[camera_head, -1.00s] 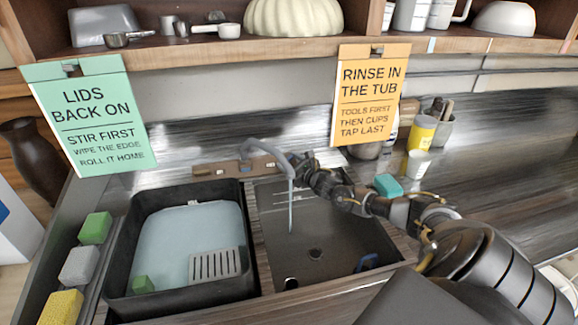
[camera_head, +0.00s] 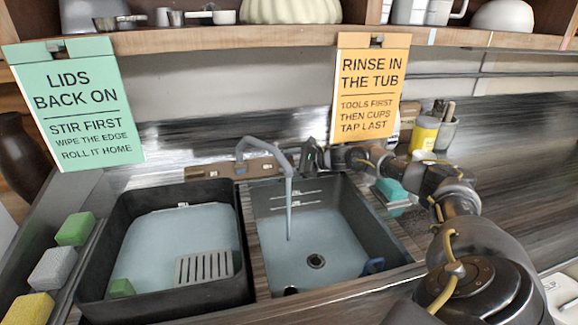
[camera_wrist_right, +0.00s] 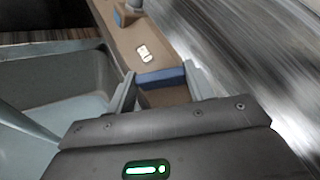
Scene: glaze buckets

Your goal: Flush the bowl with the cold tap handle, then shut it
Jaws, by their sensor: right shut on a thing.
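The tap (camera_head: 266,148) arches over the right sink bowl (camera_head: 347,215), and a stream of water (camera_head: 289,208) falls from its spout. Pale blue-grey water (camera_head: 330,245) covers the bottom of the bowl; the round drain shows through it. My right gripper (camera_head: 318,160) is at the right end of the tap base, behind the bowl. In the right wrist view, its two fingers (camera_wrist_right: 160,92) are on either side of the blue cold handle (camera_wrist_right: 161,76), shut on it. The fingertips are mostly hidden in the head view. My left gripper is not in view.
A black tub (camera_head: 85,290) of pale liquid with a slotted grey piece (camera_head: 204,267) stands left of the bowl. Sponges (camera_head: 75,229) line the left edge. A teal block (camera_head: 391,190) and a yellow container (camera_head: 424,133) are near my right arm. Signs hang from the shelf above.

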